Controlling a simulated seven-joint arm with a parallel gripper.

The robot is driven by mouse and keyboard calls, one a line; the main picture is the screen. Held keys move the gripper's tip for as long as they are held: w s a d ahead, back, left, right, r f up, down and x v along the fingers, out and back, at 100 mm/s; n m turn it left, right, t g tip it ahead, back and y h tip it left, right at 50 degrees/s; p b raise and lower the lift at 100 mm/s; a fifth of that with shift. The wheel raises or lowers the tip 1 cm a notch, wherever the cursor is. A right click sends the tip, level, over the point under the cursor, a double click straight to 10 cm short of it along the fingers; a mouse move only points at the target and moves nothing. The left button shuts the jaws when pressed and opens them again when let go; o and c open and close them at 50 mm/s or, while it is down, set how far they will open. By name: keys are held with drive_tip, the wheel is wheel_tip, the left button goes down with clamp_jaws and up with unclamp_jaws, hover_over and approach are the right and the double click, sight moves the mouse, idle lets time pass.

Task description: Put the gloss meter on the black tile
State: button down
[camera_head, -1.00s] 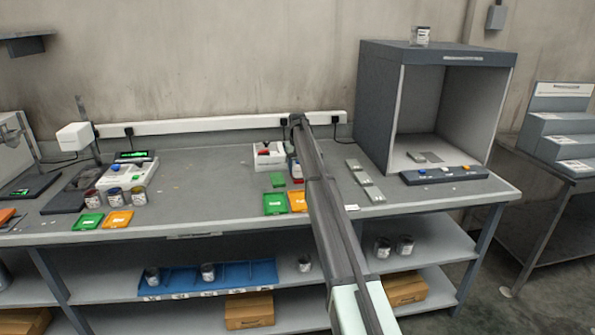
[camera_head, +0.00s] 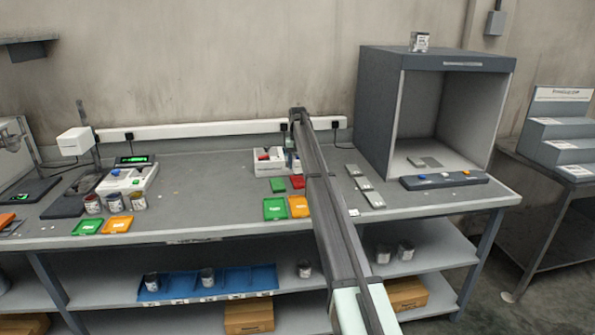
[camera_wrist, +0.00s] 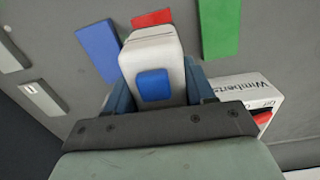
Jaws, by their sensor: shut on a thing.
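My gripper (camera_wrist: 158,72) is shut on the gloss meter (camera_wrist: 150,48), a whitish-grey block with a blue button facing the wrist camera. Its blue fingers sit on either side of the block. The meter appears held above the bench. In the head view my own arm hides most of the gripper and meter. I cannot pick out the black tile with certainty in either view. Red (camera_wrist: 152,18), green (camera_wrist: 220,25) and blue (camera_wrist: 98,50) tiles lie on the bench around the meter in the wrist view.
A white lettered box (camera_head: 268,168) with something red in it stands close to my gripper. Green (camera_head: 275,208) and orange (camera_head: 298,206) cards lie at the bench front. Several grey plates (camera_head: 364,184) lie right of my arm. A grey booth (camera_head: 378,110) stands at the right.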

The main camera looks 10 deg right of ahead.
wheel_tip(320, 180, up, 4)
drive_tip(key=shift+d+r, duration=0.15)
drive_tip(key=shift+r, duration=0.1)
drive_tip(key=s+d, duration=0.4)
drive_tip(key=s, duration=0.4)
drive_tip(key=s+d, duration=0.4)
drive_tip(key=s, duration=0.5)
drive_tip(key=shift+w+d+f, duration=0.1)
drive_tip(key=shift+w+f, duration=0.05)
drive_tip(key=shift+f, duration=2.05)
drive_tip(key=shift+w+d+f, duration=0.1)
drive_tip(key=shift+f, duration=2.05)
drive_tip(key=shift+f, duration=0.15)
drive_tip(key=shift+c, duration=2)
unclamp_jaws()
